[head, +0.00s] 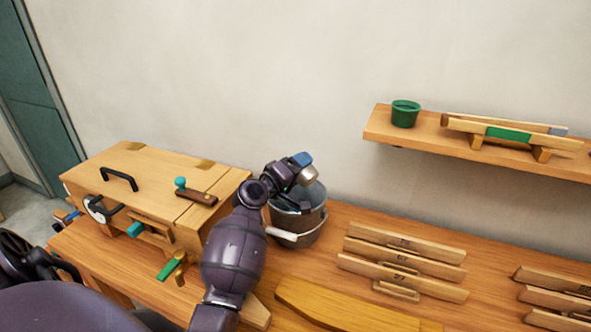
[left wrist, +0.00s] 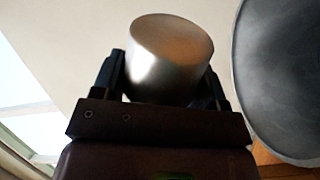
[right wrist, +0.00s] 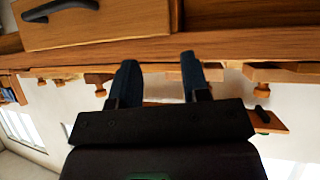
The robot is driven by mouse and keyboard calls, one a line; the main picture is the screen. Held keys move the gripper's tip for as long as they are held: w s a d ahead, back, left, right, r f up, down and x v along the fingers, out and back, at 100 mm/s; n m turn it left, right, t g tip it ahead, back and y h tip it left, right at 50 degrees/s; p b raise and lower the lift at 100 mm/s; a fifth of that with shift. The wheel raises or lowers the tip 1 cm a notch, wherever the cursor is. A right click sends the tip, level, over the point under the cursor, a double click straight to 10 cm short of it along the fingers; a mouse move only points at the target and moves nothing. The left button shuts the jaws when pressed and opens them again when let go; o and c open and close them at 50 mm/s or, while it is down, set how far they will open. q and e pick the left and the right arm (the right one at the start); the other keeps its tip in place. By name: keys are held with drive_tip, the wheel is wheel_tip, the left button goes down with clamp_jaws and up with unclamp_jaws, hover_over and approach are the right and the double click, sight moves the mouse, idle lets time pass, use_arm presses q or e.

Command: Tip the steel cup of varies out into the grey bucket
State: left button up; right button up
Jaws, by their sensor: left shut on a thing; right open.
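The steel cup (head: 310,175) is held in my left gripper (head: 303,167), above the back rim of the grey bucket (head: 297,232). In the left wrist view the cup (left wrist: 168,65) is a smooth metal cylinder between the two fingers (left wrist: 168,85), lying tilted; its mouth and contents are hidden. The bucket's dark curved wall (left wrist: 285,75) fills the right of that view. The bucket stands on the bench, and my arm covers part of its opening. My right gripper (right wrist: 155,85) is open and empty in the right wrist view.
A wooden box (head: 130,165) with black handles stands left of the bucket. Slatted wooden racks (head: 405,258) and a yellow board (head: 340,308) lie to the right on the bench (head: 345,215). A wall shelf (head: 385,128) carries a green pot (head: 405,113).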

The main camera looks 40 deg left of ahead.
use_arm(q)
drive_tip(key=m, duration=0.2)
drive_tip(key=d+r+m, duration=0.1)
drive_tip(key=m, duration=0.1)
drive_tip(key=d+m, duration=0.1)
drive_tip(key=m, duration=0.1)
drive_tip(key=shift+s+r, duration=0.15)
drive_tip(key=shift+r, duration=0.05)
drive_tip(key=m+b, duration=0.2)
drive_tip(key=shift+m, duration=0.4)
drive_tip(key=shift+r+m+b, duration=0.3)
drive_tip(key=shift+m+b, duration=0.05)
drive_tip(key=shift+m, duration=0.75)
drive_tip(key=shift+d+r+m, duration=0.2)
drive_tip(key=shift+r+m, duration=0.15)
drive_tip(key=shift+m, duration=0.75)
use_arm(e)
drive_tip(key=shift+w+a+f, duration=0.3)
drive_tip(key=shift+w+f, duration=0.25)
drive_tip(key=shift+f, duration=0.15)
use_arm(q)
drive_tip(key=shift+r, duration=0.1)
use_arm(e)
drive_tip(key=shift+d, duration=0.1)
